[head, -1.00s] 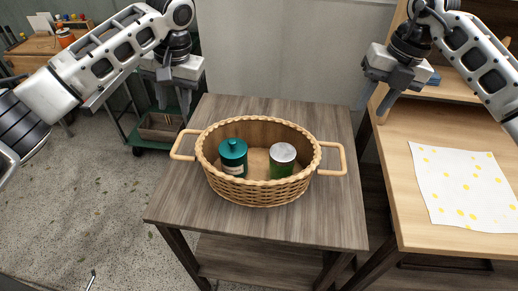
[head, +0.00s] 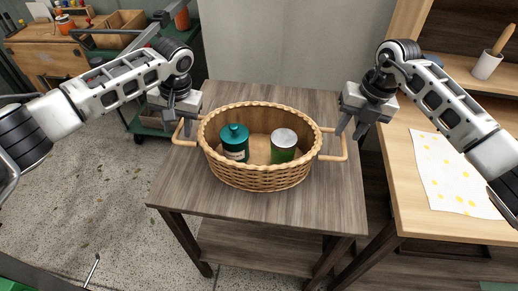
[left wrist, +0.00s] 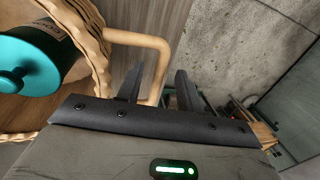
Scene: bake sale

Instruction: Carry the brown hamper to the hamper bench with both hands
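The brown wicker hamper (head: 262,178) stands upright on a grey-brown wooden table (head: 190,185). It has a loop handle at each end and holds a teal lidded canister (head: 235,143) and a green jar with a pale lid (head: 283,146). My left gripper (head: 178,118) is open at the left handle (head: 184,140). In the left wrist view, part of that handle (left wrist: 155,60) lies between the spread fingers (left wrist: 160,88). My right gripper (head: 352,129) is open, its fingertips just above the right handle (head: 338,157). Which surface is the hamper bench is not clear.
A light wooden bench (head: 405,200) with a yellow-spotted white cloth (head: 455,175) stands close on the right, with shelves behind it. A wall (head: 290,50) is behind the table. A green cart (head: 150,122) stands behind left; speckled floor (head: 90,190) is open at left.

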